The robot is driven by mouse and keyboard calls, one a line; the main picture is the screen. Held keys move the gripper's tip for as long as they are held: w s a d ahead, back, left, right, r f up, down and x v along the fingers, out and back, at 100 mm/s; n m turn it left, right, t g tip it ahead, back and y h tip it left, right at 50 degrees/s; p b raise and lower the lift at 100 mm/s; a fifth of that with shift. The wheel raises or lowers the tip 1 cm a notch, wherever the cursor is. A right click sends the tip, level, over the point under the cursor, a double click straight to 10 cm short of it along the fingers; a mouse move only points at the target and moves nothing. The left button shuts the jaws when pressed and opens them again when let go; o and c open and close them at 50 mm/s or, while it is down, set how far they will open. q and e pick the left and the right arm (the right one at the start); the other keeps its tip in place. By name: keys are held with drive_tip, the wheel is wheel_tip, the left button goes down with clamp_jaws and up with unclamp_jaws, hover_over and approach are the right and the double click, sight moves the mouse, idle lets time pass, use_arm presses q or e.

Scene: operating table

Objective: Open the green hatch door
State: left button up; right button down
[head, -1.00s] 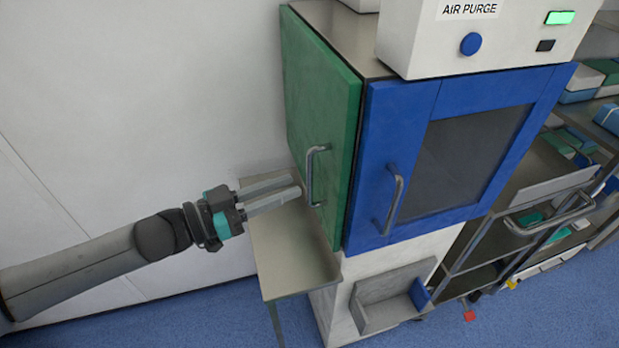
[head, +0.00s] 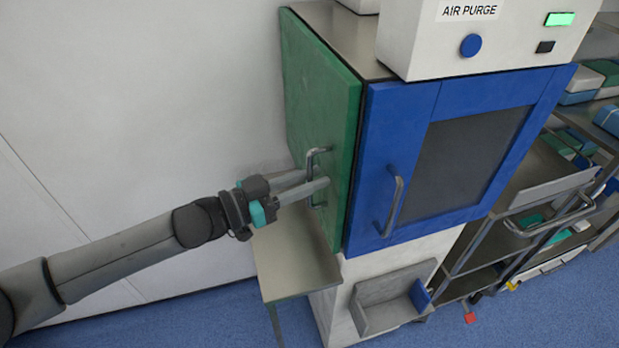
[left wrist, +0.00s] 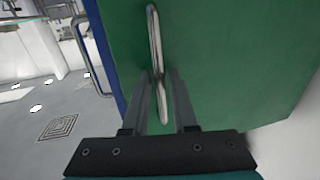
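The green hatch door (head: 315,95) is closed on the left side of the cabinet. In the left wrist view the green door (left wrist: 225,60) fills much of the picture. The handle (left wrist: 154,35) runs down between the spread fingers of the left gripper (left wrist: 160,78), which look open. Whether a finger touches the bar cannot be told. My right gripper is not in view.
A blue door (head: 376,150) with a dark window and its own handle (head: 392,205) adjoins on the right. A metal shelf (head: 290,265) lies below the green door. A white wall (head: 130,90) is at left. A cart (head: 515,245) stands at right.

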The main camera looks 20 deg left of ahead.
use_arm(q)
clamp_jaws()
idle(1.2)
